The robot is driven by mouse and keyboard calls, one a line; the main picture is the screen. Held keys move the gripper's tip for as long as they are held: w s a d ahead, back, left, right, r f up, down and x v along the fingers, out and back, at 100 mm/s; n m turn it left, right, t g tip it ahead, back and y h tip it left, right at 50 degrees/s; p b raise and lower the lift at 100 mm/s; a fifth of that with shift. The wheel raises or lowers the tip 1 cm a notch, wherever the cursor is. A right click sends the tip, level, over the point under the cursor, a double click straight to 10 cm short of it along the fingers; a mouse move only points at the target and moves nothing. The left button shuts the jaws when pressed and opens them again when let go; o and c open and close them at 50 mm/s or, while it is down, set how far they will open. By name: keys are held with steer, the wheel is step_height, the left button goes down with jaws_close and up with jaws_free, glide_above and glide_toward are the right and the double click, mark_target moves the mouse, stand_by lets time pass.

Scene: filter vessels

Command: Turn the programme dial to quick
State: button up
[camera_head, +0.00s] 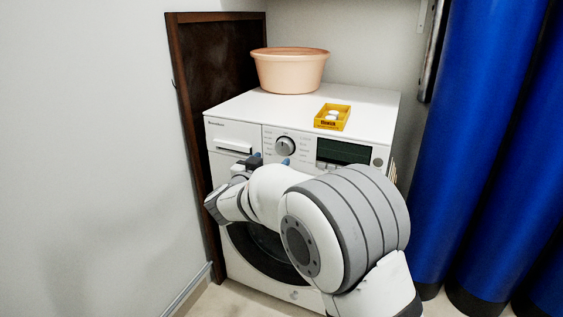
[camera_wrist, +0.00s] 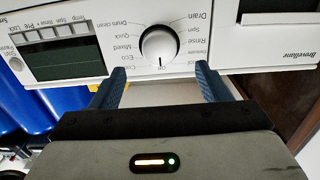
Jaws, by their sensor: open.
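The programme dial (camera_head: 284,146) is a round knob on the washing machine's (camera_head: 232,134) front panel. In the wrist view the dial (camera_wrist: 159,45) is at upper middle, upside down, and its mark seems to point down at a short label, perhaps "On" or "Off". The "Quick" label (camera_wrist: 124,35) is to the dial's left, between "Mixed" and "Drum clean". My gripper (camera_wrist: 160,88) is open and empty, its two blue fingers spread wider than the dial and apart from it. In the head view my gripper (camera_head: 272,160) is just below the dial.
A dark display (camera_wrist: 62,58) with a row of buttons is beside the dial. A detergent drawer (camera_head: 234,146) is on its other side. A peach tub (camera_head: 290,72) and a yellow tray (camera_head: 345,123) with white pieces stand on top.

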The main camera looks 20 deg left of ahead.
mark_target(283, 149)
steer(key=w, duration=0.2)
steer(key=w+b, duration=0.1)
steer(key=w, duration=0.1)
steer(key=w+b, duration=0.1)
steer(key=w, duration=0.2)
steer(key=shift+d, duration=0.35)
steer(key=shift+c, duration=0.3)
steer(key=c, duration=0.9)
steer(key=shift+w+d, duration=0.1)
steer(key=shift+d, duration=0.1)
steer(key=shift+a, duration=0.1)
